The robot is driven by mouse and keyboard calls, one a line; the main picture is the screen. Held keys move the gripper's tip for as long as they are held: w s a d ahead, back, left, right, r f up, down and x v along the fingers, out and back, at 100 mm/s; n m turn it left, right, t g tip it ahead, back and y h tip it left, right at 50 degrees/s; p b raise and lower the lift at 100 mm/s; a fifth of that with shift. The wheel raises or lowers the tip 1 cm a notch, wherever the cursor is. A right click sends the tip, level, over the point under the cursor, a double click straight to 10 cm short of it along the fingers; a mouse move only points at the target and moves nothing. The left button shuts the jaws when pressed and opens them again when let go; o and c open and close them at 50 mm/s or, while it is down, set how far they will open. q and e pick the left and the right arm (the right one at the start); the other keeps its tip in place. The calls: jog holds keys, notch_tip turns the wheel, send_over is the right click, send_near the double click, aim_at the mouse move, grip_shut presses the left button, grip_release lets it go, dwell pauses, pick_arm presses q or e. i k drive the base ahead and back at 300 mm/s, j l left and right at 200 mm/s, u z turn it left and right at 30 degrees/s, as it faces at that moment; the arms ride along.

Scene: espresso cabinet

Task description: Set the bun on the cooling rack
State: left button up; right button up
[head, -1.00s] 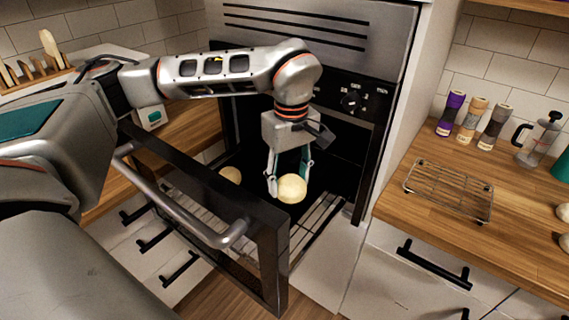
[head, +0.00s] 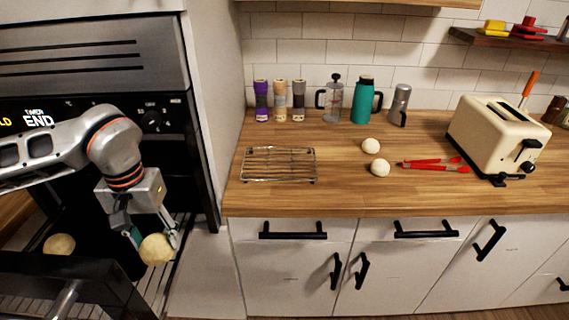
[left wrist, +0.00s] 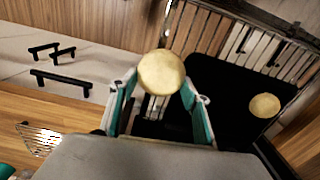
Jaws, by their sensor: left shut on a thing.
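My left gripper (head: 154,241) is shut on a round pale bun (head: 157,250), in front of the open oven at the left of the head view. In the left wrist view the bun (left wrist: 161,73) sits between the fingertips. The wire cooling rack (head: 279,164) stands empty on the wooden counter, to the right of the gripper and apart from it. It shows at the lower left of the left wrist view (left wrist: 40,138). Another bun (head: 60,244) is at the oven, left of the gripper. My right gripper is not in view.
The lowered oven door (head: 75,290) and the cabinet side panel (head: 215,110) lie near the arm. Two pale balls (head: 375,157), red tongs (head: 436,165), a toaster (head: 497,137) and spice jars (head: 280,101) are on the counter. The counter just right of the rack is clear.

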aim_at(274, 156)
jog(key=l+z, duration=0.15)
jog(key=l, duration=1)
jog(key=i+l+z, duration=0.2)
jog(key=l, duration=0.9)
jog(key=k, duration=0.1)
